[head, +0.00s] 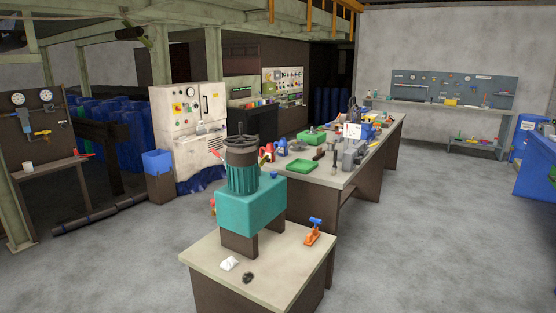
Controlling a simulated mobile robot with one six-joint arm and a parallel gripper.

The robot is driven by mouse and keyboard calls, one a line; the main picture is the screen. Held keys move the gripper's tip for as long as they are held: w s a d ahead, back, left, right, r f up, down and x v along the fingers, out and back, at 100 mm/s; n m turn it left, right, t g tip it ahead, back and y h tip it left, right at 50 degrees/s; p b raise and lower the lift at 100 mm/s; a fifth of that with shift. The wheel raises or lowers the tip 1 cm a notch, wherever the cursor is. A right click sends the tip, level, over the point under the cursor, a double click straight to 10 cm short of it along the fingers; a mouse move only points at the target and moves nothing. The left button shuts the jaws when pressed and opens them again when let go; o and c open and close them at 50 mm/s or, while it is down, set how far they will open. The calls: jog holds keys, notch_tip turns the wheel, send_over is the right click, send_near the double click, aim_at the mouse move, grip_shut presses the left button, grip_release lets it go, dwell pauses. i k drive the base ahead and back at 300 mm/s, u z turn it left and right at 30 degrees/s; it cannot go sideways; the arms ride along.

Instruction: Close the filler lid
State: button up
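I cannot make out for certain which part is the filler lid. A teal block (250,206) on dark legs stands on the near table (205,258). A dark green ribbed cylinder (242,179) stands upright on top of the block. A dark round piece (241,143) sits at the top of the cylinder; whether it is a lid, and whether it is open or shut, is too small to tell. My gripper does not show in the head view.
An orange-and-blue valve-like part (313,232), a white piece (229,263) and a small dark piece (248,278) lie on the near table. A long cluttered workbench (345,178) stands behind. A white cabinet (190,130) stands at back left. Floor at right (440,230) is clear.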

aim_at(265, 159)
jog(key=z, duration=0.4)
jog(key=i, duration=0.65)
jog(key=u, duration=0.5)
jog(key=i, duration=0.8)
jog(key=u, duration=0.35)
jog(key=k, duration=0.85)
jog(key=u, duration=0.2)
jog(key=i, duration=0.85)
jog(key=z, duration=0.1)
